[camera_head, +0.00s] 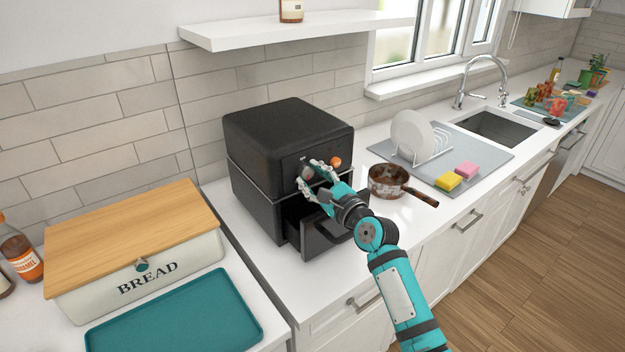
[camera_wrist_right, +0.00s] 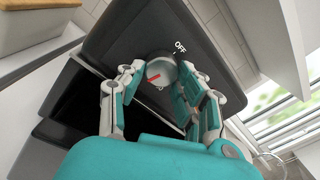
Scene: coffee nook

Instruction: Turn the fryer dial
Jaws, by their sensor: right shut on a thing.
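The black fryer (camera_head: 285,135) stands on the white counter against the tiled wall, with its drawer (camera_head: 318,238) pulled partly out below. My right gripper (camera_head: 313,170) is at the fryer's front panel. In the right wrist view the grey dial (camera_wrist_right: 160,68) with a red mark sits between the fingertips of my right gripper (camera_wrist_right: 160,75), which is shut on it. The word OFF shows on the panel above and right of the dial, and the red mark points away from it, to the lower left. An orange knob (camera_head: 336,162) shows right of the gripper. My left gripper is not in view.
A brown pan (camera_head: 388,181) stands right of the fryer, close to my right arm. A dish rack with a plate (camera_head: 411,135) and two sponges (camera_head: 449,181) lie on a grey mat. A bread box (camera_head: 140,270) and teal tray (camera_head: 175,313) are at left. A shelf (camera_head: 290,31) hangs above.

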